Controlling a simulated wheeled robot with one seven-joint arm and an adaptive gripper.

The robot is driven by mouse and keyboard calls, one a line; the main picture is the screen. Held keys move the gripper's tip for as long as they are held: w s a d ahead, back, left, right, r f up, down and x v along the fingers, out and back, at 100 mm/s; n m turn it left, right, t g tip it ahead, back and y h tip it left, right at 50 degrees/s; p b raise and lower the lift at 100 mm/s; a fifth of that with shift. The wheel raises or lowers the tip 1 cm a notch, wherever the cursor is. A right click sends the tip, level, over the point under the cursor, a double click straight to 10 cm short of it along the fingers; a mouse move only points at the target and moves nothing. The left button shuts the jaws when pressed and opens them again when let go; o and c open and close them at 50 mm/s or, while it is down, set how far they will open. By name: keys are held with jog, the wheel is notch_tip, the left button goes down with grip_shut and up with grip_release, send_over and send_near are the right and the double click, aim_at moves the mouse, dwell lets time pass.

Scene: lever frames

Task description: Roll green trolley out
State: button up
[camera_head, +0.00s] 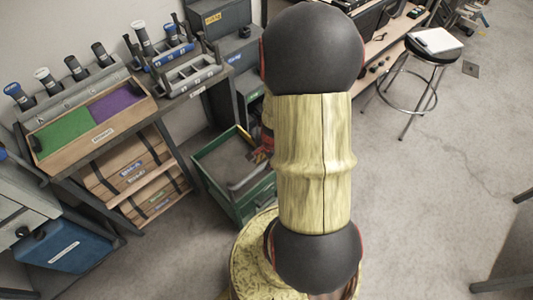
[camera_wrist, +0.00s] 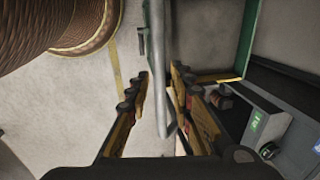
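The green trolley (camera_head: 257,197) is an open-topped bin with a grey inside, low beside the workbench in the head view. Its green rim (camera_wrist: 249,35) shows at the upper right in the wrist view. A grey handle bar (camera_wrist: 164,75) runs along the trolley's near side. My gripper (camera_wrist: 159,76) is open, with one finger on each side of the bar. Gaps seem to remain beside the bar; whether a finger touches it I cannot tell. In the head view my arm partly hides my gripper (camera_head: 261,150) at the trolley's edge.
A workbench with a green and purple tray (camera_head: 88,124) and wooden drawers (camera_head: 128,169) stands at the left. A dark cabinet (camera_head: 222,25) is behind. A round stool (camera_head: 433,46) stands at the upper right. The floor (camera_head: 430,180) at the right is clear.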

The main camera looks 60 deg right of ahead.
notch_tip(320, 180, up, 9)
jog(key=s, duration=0.1)
jog(key=shift+s+a, duration=0.25)
jog(key=shift+s, duration=0.1)
dwell(0.4)
jog(key=w+a+r+n+t, duration=0.1)
jog(key=w+a+r+n, duration=0.1)
jog(key=a+r+n, duration=0.8)
jog(key=w+a+r+n+t, duration=0.1)
jog(key=a+r+n+t, duration=0.1)
jog(key=a+r+n, duration=0.8)
jog(key=a+r, duration=0.4)
jog(key=r, duration=0.1)
jog(key=shift+w+a+n+y+p, duration=0.3)
jog(key=shift+w+p, duration=0.05)
jog(key=shift+w, duration=0.05)
